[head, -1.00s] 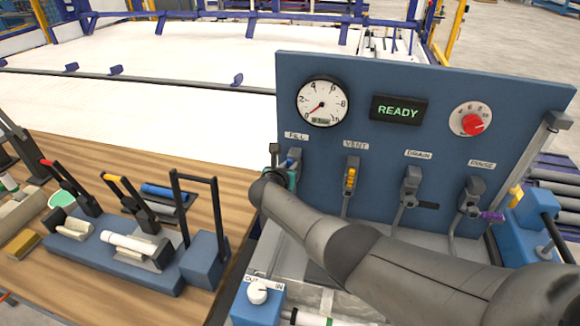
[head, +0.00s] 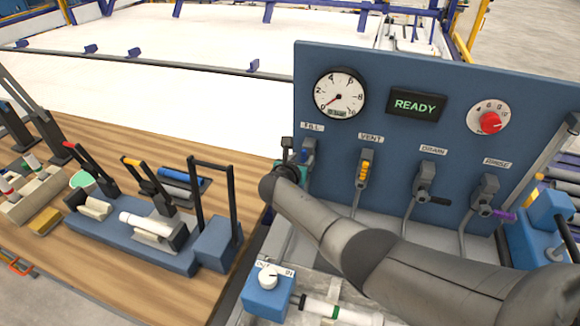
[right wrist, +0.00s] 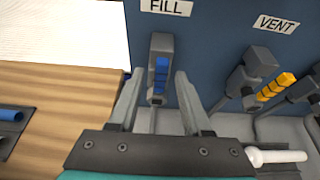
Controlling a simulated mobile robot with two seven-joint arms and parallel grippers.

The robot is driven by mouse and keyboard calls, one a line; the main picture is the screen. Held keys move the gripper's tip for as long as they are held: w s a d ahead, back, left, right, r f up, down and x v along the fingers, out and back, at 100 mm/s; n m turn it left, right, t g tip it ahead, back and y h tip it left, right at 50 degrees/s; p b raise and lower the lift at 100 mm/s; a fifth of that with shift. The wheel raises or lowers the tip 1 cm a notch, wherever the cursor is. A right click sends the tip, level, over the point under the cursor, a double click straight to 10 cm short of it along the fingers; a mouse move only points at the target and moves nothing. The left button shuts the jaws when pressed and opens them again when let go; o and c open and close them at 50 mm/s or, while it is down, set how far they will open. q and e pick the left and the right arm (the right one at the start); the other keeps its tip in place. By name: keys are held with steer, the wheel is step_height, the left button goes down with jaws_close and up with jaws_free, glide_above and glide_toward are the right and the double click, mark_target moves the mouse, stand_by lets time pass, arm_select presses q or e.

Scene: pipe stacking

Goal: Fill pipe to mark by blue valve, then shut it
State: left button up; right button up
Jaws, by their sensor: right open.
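The blue-gripped fill valve (head: 308,150) is on the blue panel under the FILL label, at its left end. In the right wrist view its blue handle (right wrist: 161,75) hangs between the fingertips of my right gripper (right wrist: 158,90). The gripper is open, with a finger on either side and gaps to the handle. In the head view my right gripper (head: 292,160) is partly hidden by its own wrist. A white pipe with a green band (head: 340,312) lies at the bottom edge; its far part is cut off or behind my arm. My left gripper is not in view.
The panel holds a gauge (head: 339,92) with its needle low, a READY display (head: 417,103), a red dial (head: 490,122) and the yellow vent valve (head: 364,170). Drain and rinse valves are farther right. A wooden bench (head: 110,270) with clamps is at left.

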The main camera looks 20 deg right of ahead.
steer(key=p+v, duration=0.3)
steer(key=v, duration=0.9)
steer(key=shift+s+a+p, duration=0.25)
steer(key=shift+s+p, duration=0.05)
steer(key=shift+r, duration=0.15)
